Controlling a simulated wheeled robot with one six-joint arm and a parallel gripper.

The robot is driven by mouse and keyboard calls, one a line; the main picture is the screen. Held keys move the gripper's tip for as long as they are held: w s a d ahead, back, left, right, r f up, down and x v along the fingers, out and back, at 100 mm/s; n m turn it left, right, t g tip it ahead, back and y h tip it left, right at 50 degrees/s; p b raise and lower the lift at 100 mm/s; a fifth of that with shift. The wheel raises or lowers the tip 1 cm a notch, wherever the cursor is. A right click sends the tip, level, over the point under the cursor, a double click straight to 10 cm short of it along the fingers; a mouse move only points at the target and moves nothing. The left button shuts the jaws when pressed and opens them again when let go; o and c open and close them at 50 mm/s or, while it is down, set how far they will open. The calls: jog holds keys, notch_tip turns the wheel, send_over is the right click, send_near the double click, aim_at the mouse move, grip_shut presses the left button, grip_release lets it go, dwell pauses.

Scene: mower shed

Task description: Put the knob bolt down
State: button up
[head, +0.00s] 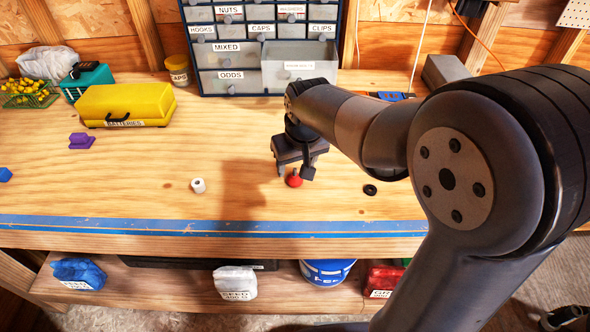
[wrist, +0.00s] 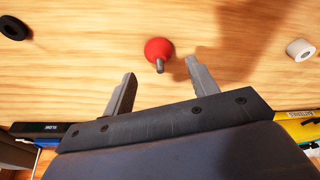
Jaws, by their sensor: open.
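The knob bolt has a round red head and a short grey shank. In the head view the knob bolt (head: 294,180) rests on the wooden bench top (head: 240,160), a little behind the blue front edge. My gripper (head: 294,172) is just above it, pointing down. In the wrist view the knob bolt (wrist: 159,51) lies just beyond and between the fingertips of my gripper (wrist: 157,68). The two fingers are spread apart and nothing is between them. The shank points toward my gripper.
A white roll (head: 198,185) stands to the left and a black ring (head: 370,190) lies to the right. A yellow batteries case (head: 125,104) and a purple piece (head: 81,141) are further left. A drawer cabinet (head: 228,60) with one drawer (head: 300,65) pulled out stands behind.

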jog(key=v, duration=0.8)
jog(key=shift+c, duration=0.4)
dwell(0.6)
